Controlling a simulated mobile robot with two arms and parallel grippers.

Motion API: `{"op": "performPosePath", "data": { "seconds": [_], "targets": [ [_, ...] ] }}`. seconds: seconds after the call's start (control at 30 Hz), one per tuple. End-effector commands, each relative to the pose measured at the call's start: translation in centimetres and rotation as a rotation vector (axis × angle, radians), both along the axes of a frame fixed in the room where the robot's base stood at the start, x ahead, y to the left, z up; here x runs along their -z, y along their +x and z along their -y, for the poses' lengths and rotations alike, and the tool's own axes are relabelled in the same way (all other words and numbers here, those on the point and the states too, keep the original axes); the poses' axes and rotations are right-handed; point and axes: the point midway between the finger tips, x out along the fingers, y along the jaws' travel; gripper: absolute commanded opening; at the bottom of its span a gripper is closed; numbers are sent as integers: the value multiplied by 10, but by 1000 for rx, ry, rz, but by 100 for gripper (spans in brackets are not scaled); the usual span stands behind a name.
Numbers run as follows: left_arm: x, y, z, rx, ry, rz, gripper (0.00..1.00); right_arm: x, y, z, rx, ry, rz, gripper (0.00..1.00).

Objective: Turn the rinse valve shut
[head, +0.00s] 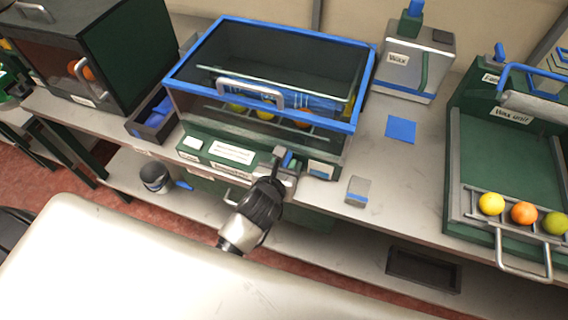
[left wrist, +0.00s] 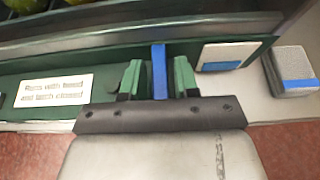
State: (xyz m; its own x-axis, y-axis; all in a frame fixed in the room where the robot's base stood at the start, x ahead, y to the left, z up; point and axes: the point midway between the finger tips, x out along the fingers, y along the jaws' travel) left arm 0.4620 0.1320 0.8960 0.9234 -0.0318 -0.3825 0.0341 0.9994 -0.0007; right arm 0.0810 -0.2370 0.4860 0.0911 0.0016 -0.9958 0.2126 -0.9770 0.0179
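The rinse valve shows as a blue lever (left wrist: 159,70) on the front panel of the rinse unit (head: 225,153). In the left wrist view the lever stands upright in the picture, between the two green fingers of my left gripper (left wrist: 158,80). A gap shows on each side of it, so the fingers are open around the lever and do not appear to touch it. In the head view my left gripper (head: 284,160) is at the right part of the panel and partly covers the valve. My right gripper is in neither view.
The blue-framed hood (head: 365,85) rises behind the panel, with fruit inside. A white label (left wrist: 57,91) is left of the valve. A small grey block with a blue stripe (head: 357,191) lies to the right. The wax unit (head: 450,160) stands farther right.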

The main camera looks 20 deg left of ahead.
Motion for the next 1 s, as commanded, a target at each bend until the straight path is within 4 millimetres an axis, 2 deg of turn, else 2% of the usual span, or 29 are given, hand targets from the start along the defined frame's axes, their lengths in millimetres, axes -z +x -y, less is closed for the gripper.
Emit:
{"op": "performPosePath", "data": {
  "seconds": [0.03, 0.2, 0.37, 0.57, 1.0],
  "targets": [
    [0, 0, 0, 0, 0, 0, 23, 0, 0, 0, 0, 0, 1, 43],
    [0, 0, 0, 0, 1, 0, 0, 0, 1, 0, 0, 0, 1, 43],
    [-1, 0, 0, 5, 2, 0, 0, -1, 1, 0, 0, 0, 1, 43],
    [-3, 0, -2, 52, 6, -1, 0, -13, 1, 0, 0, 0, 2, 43],
    [-7, 2, -8, 389, 17, -3, 0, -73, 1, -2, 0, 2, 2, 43]
  ]
}}
